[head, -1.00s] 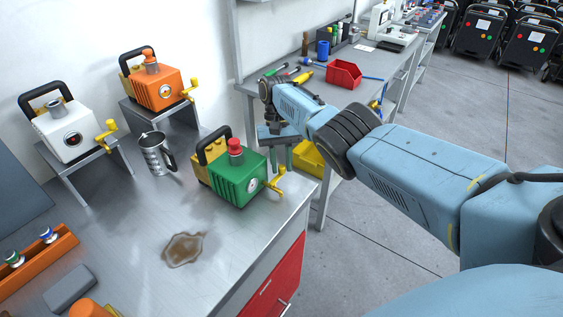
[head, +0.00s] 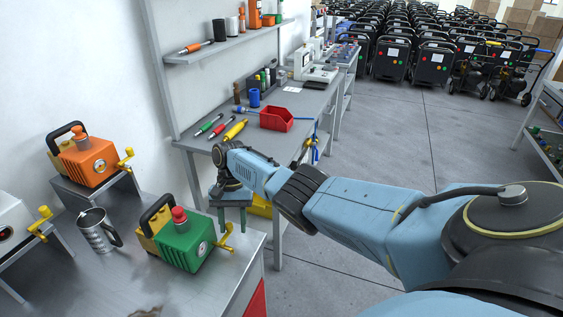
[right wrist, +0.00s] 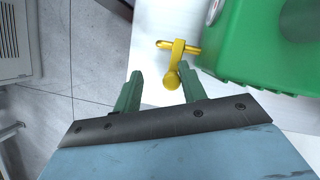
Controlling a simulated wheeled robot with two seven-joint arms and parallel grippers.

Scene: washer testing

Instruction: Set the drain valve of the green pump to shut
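The green pump (head: 188,243) stands on the metal bench near its right corner, with a red cap (head: 179,215) on top. Its yellow drain valve handle (head: 225,237) sticks out on the right side. In the right wrist view the handle (right wrist: 178,62) has a crossbar and a round knob pointing towards my gripper. My right gripper (head: 232,210) is just above and beside the handle. In the right wrist view the gripper (right wrist: 160,88) is open, the knob lies between its fingertips, nearer the right one, and contact cannot be told. My left gripper is not in view.
An orange pump (head: 88,163) and a partly cut-off white pump (head: 12,228) stand on small stands at the left. A metal jug (head: 97,230) is left of the green pump. A red bin (head: 276,118) and tools lie on the back bench. Open floor is to the right.

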